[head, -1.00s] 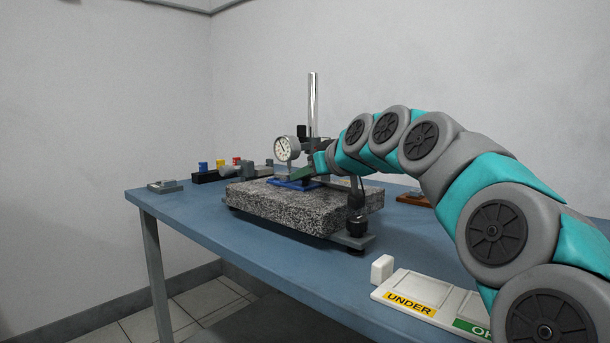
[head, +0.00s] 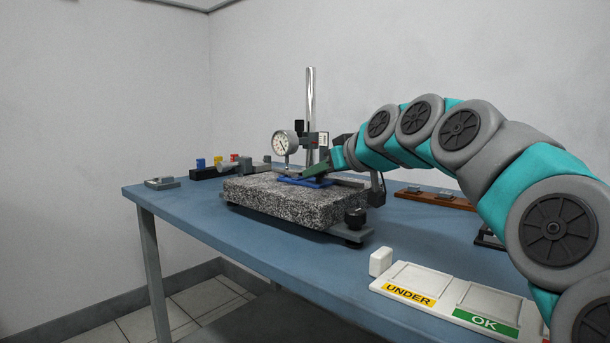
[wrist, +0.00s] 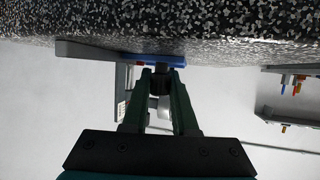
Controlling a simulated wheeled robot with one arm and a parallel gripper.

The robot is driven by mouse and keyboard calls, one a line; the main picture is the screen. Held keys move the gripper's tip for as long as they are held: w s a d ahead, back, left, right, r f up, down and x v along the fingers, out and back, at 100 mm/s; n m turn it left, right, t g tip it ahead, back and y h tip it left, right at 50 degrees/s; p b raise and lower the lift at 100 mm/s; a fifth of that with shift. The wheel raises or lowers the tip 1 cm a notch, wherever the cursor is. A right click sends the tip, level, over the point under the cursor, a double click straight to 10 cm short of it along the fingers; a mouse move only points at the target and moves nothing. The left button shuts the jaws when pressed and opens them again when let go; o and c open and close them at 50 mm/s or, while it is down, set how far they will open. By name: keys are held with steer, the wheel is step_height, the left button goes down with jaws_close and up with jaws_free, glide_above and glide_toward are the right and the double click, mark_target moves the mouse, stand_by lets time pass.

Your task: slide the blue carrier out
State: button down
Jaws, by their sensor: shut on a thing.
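The blue carrier (head: 312,184) lies flat on top of the granite block (head: 285,206), below and to the right of the dial gauge (head: 285,143). My gripper (head: 308,173) reaches in from the right, with its green fingers just above the carrier. In the wrist view, the carrier (wrist: 172,60) shows as a blue strip against the speckled granite. There my gripper (wrist: 160,84) is shut on a dark knob at the carrier. What lies on the carrier under the fingers is hidden.
A brown rack (head: 435,197) is behind my arm.

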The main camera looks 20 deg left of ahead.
mark_target(346, 191)
steer(key=d, duration=0.2)
steer(key=s+d+b, duration=0.1)
steer(key=d, duration=0.1)
steer(key=s+d, duration=0.1)
steer(key=d, duration=0.1)
steer(key=shift+s+f, duration=0.1)
steer(key=shift+s, duration=0.15)
steer(key=c, duration=0.7)
jaws_free()
steer(key=shift+d, duration=0.15)
steer(key=v, duration=0.8)
